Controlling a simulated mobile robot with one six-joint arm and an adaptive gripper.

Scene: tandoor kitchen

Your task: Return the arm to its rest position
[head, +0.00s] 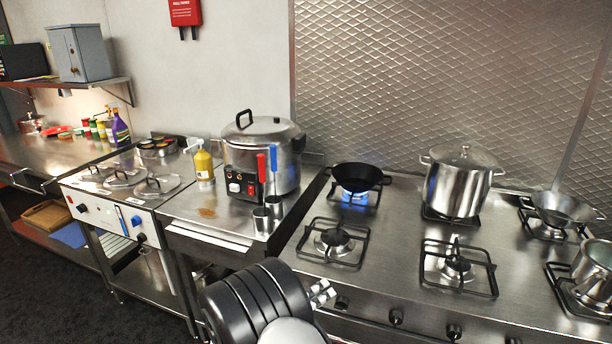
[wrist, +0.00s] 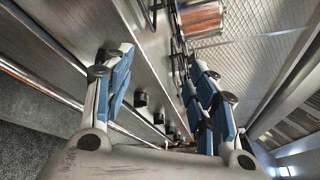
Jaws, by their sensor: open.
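My gripper (head: 322,292) shows in the head view at the lower middle, just past the dark rounded links of my arm, in front of the stove's front edge. Its small pale and dark fingers are partly hidden by the arm. In the wrist view my gripper (wrist: 162,66) has its two blue-padded fingers spread wide apart. Nothing is between them. The stove front with its dark knobs (wrist: 140,98) shows beyond the fingers, tilted in the picture.
The stove (head: 390,240) carries a black wok (head: 358,177) over a blue flame, a lidded steel pot (head: 460,182) and other pans at right. A large cooker (head: 262,155), a yellow bottle (head: 204,165) and steel cups (head: 262,219) stand on the left counter. Dark floor (head: 50,300) is clear at lower left.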

